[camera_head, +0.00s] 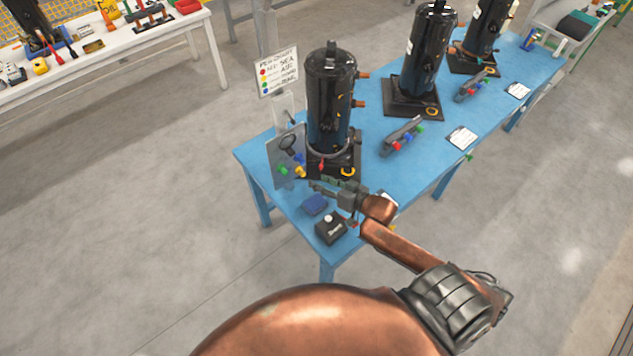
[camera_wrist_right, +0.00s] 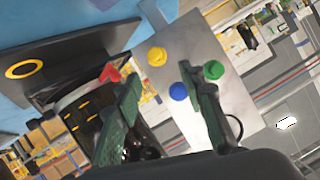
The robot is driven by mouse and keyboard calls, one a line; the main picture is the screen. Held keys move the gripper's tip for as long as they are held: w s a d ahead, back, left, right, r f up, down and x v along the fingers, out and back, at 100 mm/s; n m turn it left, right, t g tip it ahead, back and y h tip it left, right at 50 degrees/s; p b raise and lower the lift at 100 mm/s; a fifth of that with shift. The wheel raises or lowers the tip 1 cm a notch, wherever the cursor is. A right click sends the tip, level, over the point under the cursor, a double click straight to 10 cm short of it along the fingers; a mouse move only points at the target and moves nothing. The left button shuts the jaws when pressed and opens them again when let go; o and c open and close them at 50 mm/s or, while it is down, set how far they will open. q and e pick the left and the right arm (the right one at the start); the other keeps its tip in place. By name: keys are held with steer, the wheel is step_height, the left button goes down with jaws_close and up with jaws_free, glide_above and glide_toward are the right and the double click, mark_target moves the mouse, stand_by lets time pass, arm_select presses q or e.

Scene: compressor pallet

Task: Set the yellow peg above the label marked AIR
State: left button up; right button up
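The yellow peg (camera_head: 300,171) stands out from the lower right part of a grey upright board (camera_head: 287,150), and shows in the right wrist view (camera_wrist_right: 157,57). A green peg (camera_wrist_right: 214,70) and a blue peg (camera_wrist_right: 179,91) are on the same board. No label marked AIR can be read on the board. My right gripper (camera_head: 316,186) is open and empty, a little right of and below the yellow peg in the head view. In the right wrist view its fingers (camera_wrist_right: 162,86) spread with the blue peg seen between them, apart from it. My left gripper is not in view.
A sign (camera_head: 277,72) with coloured dots stands behind the board; its words are partly legible. A black compressor (camera_head: 331,100) stands beside the board. A red part (camera_wrist_right: 110,73) shows near one finger.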

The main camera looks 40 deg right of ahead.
mark_target(304, 175)
steer(key=shift+f+b+x, duration=0.25)
steer(key=shift+b+x, duration=0.2)
steer(key=shift+x, duration=1.75)
steer(key=shift+f+b+x, duration=0.25)
steer(key=shift+b+x, duration=0.15)
steer(key=shift+x, duration=1.75)
steer(key=shift+s+d, duration=0.2)
steer(key=shift+c, duration=0.5)
jaws_close()
